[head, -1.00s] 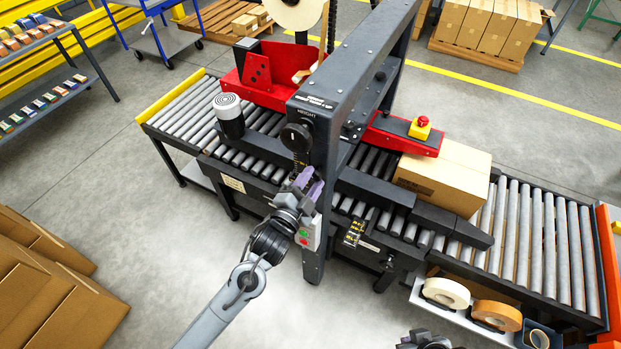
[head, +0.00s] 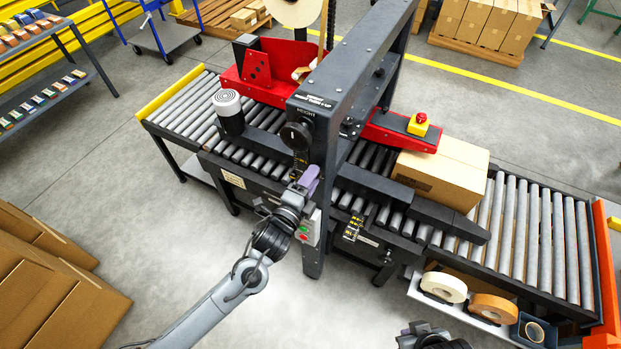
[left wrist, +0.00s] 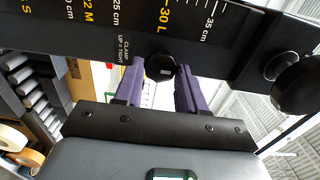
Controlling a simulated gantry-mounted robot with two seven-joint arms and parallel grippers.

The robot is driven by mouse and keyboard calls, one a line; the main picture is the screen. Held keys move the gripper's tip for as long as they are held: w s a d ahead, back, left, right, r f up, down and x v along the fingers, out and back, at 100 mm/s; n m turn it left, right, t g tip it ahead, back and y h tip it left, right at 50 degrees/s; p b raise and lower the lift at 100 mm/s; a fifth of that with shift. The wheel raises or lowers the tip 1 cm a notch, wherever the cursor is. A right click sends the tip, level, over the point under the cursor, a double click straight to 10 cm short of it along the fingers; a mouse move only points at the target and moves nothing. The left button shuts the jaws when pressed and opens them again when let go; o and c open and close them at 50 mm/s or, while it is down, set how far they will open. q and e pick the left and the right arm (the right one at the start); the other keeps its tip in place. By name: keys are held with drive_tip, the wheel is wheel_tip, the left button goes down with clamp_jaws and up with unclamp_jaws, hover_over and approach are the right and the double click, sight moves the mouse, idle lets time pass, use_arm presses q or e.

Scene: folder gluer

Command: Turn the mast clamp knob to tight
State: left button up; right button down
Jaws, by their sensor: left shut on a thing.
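The mast clamp knob (left wrist: 160,67) is small, black and faceted, on the dark scale plate beside the label "CLAMP UP = TIGHT" in the left wrist view. The purple fingers of my left gripper (left wrist: 159,78) stand on either side of it, shut on it. In the head view my left gripper (head: 308,180) is at the front of the machine's mast (head: 316,225), and its fingers hide the clamp knob. My right gripper (head: 424,338) shows only in part at the bottom edge; its fingers cannot be made out.
A larger black round knob (head: 295,136) sits above my left gripper; a red-and-green button box (head: 306,230) is just below it. A carton (head: 443,172) lies on the roller conveyor (head: 535,235). Tape rolls (head: 443,287) stand on a shelf at lower right.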

idle(0.4)
use_arm(q)
drive_tip(key=o, duration=1)
drive_tip(key=shift+o, duration=0.2)
drive_tip(key=v, duration=1.1)
drive_tip(key=shift+b, duration=0.3)
drive_tip(key=shift+w, duration=0.1)
